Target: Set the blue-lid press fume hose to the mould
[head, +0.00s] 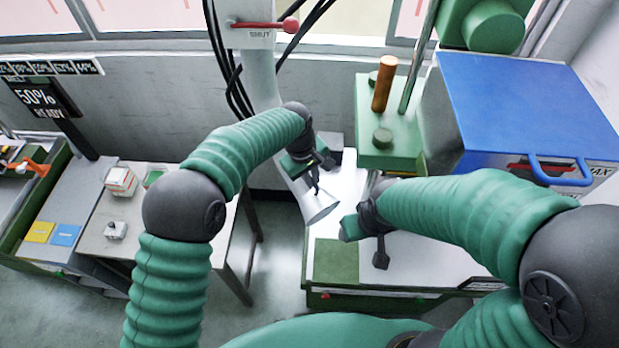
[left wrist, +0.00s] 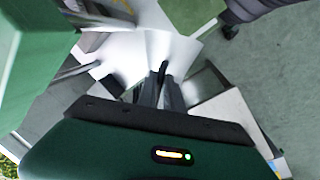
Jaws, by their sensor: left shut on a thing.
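The fume hose (head: 262,75) comes down as a pale pipe at the top middle and ends in a flared silver nozzle (head: 318,207). My left gripper (head: 315,186) is shut on the hose by its nozzle, which hangs tilted at the left front of the press. In the left wrist view the fingers (left wrist: 164,85) are close together with a dark piece between them. The blue-lid press (head: 525,100) stands at the right. I cannot make out the mould clearly. My right gripper (head: 366,240) is over the press's pale bed, right of the nozzle; its fingers' opening is unclear.
A green block (head: 385,140) with an orange cylinder (head: 383,84) and a metal post stands behind my right forearm. A red valve handle (head: 262,25) marked SHUT is on the pipe, with black cables beside it. A side table (head: 130,235) is at left; floor shows between.

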